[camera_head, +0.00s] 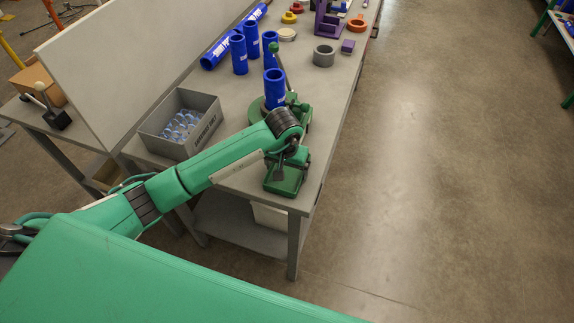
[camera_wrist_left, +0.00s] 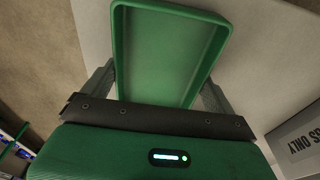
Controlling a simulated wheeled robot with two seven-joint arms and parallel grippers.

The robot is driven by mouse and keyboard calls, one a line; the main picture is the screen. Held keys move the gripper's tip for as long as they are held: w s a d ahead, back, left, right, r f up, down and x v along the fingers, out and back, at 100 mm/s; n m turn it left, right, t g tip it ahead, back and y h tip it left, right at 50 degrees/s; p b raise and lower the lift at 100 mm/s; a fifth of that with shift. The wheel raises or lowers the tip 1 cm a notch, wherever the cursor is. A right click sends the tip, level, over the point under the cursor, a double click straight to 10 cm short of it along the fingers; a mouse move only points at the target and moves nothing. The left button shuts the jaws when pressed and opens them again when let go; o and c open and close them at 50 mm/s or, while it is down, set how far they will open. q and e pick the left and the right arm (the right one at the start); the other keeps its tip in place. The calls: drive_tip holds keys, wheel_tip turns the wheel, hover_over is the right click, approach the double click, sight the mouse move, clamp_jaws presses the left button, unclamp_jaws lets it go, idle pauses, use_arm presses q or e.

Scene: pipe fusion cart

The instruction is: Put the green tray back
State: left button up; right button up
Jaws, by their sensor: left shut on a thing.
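The green tray (camera_head: 285,184) is a shallow rectangular dish at the near right corner of the grey workbench in the head view. My left gripper (camera_head: 287,166) reaches down to it and is shut on it. In the left wrist view the tray (camera_wrist_left: 165,50) shows its inside, which is empty, with the fingers of the left gripper (camera_wrist_left: 158,88) on both its sides. I cannot tell whether the tray touches the bench or hangs just above it. My right gripper is not in view.
A grey bin (camera_head: 180,122) with clear-blue pieces stands left of my forearm. A blue pipe (camera_head: 274,88) stands at the green fixture just behind my gripper. The bench edge is close on the right, with open floor beyond.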

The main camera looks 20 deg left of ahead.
use_arm(q)
drive_tip(key=shift+f, duration=0.1)
drive_tip(key=o, duration=0.7)
drive_tip(key=shift+r, duration=0.3)
drive_tip(key=shift+s+r+b, duration=0.25)
drive_tip(key=shift+r+b, duration=0.5)
drive_tip(key=shift+r, duration=1.2)
drive_tip(key=shift+s+r+b, duration=0.2)
drive_tip(key=shift+r+b, duration=0.55)
drive_tip(key=shift+r, duration=1.15)
drive_tip(key=shift+s+r+b, duration=0.25)
drive_tip(key=shift+r+b, duration=0.5)
drive_tip(key=shift+r, duration=1.2)
